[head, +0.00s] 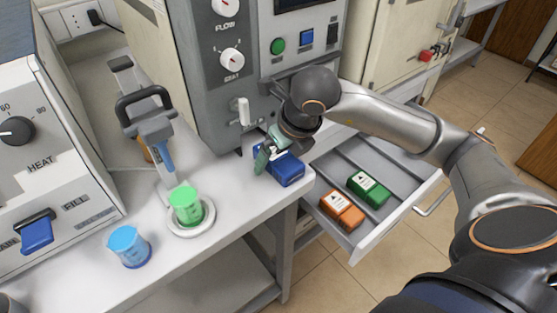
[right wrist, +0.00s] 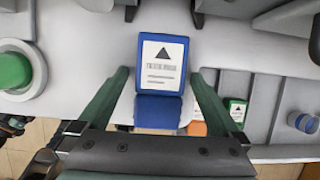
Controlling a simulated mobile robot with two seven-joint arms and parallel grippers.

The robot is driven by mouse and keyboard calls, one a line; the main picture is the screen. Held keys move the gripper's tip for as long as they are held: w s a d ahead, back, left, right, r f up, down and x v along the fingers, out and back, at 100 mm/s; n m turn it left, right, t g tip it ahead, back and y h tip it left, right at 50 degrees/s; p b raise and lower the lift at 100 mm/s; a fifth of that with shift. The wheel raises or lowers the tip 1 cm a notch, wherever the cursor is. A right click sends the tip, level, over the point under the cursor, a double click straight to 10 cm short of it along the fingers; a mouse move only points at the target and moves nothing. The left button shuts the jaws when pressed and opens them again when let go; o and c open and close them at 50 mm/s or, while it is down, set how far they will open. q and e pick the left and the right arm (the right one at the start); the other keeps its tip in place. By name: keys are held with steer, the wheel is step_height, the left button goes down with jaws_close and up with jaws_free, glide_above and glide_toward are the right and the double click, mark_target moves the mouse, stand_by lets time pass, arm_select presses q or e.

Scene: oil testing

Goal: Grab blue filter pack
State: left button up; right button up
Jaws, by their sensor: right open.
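The blue filter pack (head: 286,169) lies on the white bench below the grey machine. In the right wrist view the blue filter pack (right wrist: 162,66) shows its white label with a black triangle. My right gripper (head: 268,158) is at the pack. In the right wrist view its two green fingers (right wrist: 158,78) are spread, one on either side of the pack's lower part, with gaps between them and the pack. Nothing is held. My left gripper is not in the head view.
An open drawer (head: 408,187) at the right holds an orange pack (head: 341,210) and a green pack (head: 369,189). A green cup (head: 186,205) stands on a round base at the left, with a blue cup (head: 128,247) nearer the front edge. The grey machine (head: 215,100) rises behind.

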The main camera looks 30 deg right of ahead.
steer(key=shift+f, duration=0.15)
steer(key=shift+c, duration=0.4)
steer(key=c, duration=1.4)
steer(key=shift+c, duration=0.2)
